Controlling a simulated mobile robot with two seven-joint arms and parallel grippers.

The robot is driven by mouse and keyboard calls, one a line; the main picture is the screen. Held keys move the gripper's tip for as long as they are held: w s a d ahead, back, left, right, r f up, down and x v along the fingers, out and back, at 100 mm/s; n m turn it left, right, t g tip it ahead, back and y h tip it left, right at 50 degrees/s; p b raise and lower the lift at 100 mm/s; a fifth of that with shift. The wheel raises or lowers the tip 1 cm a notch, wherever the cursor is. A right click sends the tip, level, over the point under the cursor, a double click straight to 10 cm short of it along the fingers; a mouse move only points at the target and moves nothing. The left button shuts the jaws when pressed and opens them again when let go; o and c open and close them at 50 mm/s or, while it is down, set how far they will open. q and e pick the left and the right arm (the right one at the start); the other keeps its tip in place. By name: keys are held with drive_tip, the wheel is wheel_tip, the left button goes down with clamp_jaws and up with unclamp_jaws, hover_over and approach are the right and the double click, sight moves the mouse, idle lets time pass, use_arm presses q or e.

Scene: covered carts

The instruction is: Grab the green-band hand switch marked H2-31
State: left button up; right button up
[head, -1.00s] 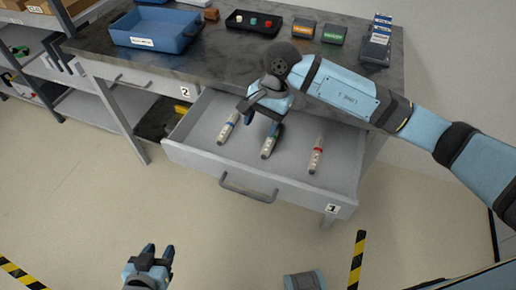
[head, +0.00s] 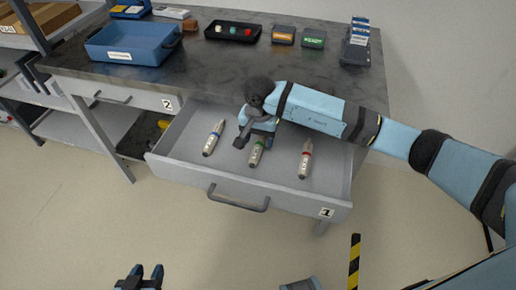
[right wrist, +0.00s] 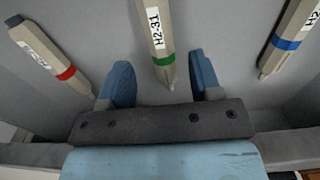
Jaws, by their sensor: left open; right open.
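The green-band hand switch (head: 257,152) lies in the open drawer (head: 180,150), between the two other switches. In the right wrist view the green-band switch (right wrist: 158,40) shows the label H2-31, and its tapered end points toward my gripper. My right gripper (right wrist: 162,85) is open, with one blue finger on each side of that tapered end; I see no contact. In the head view my right gripper (head: 256,140) is down in the drawer at the green-band switch and partly hides it. My left gripper (head: 139,273) is open and empty, low over the floor in front of the drawer.
A blue-band switch (head: 214,138) lies left and a red-band switch (head: 305,158) right in the drawer. On the grey worktop (head: 215,68) stand a blue bin (head: 130,46), a black tray (head: 233,32) and small boxes (head: 314,38). Drawer walls surround the switches.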

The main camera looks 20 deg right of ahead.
sight(258, 145)
wheel_tip(258, 145, down, 3)
drive_tip(key=shift+a, duration=0.1)
drive_tip(key=shift+w+f, duration=0.1)
drive_tip(key=shift+f, duration=0.25)
drive_tip(key=c, duration=1)
drive_tip(key=shift+c, duration=0.3)
drive_tip(key=shift+r, duration=0.1)
